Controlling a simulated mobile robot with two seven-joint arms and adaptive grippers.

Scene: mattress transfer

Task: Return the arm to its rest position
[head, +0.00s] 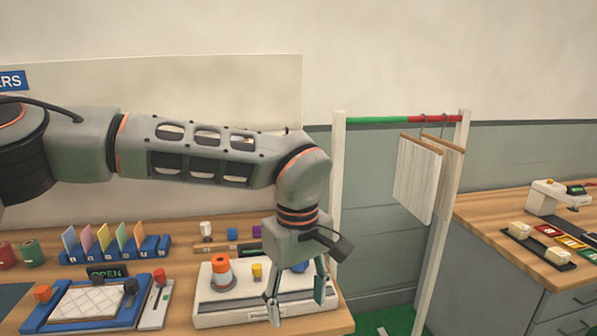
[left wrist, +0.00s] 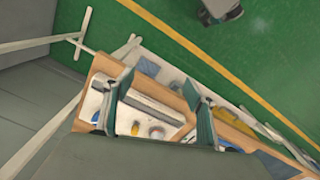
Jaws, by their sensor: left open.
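My left arm comes in from the left in the head view, stretched across the workbench. My left gripper (head: 296,290) hangs at its end, pointing down, with its two fingers apart and nothing between them. It is in front of or above the right part of the white tray (head: 212,316); the exact height is hard to tell. In the left wrist view the two open fingers (left wrist: 158,97) frame the tray and bench far below. My right gripper is in neither view.
The wooden bench (head: 190,232) holds an orange-topped item (head: 222,275), a blue fixture (head: 85,308) and colored cards (head: 104,238). A white rack (head: 337,190) with hanging panels (head: 417,180) stands right of the arm. A second bench (head: 500,215) is at far right. Green floor (left wrist: 225,65) shows.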

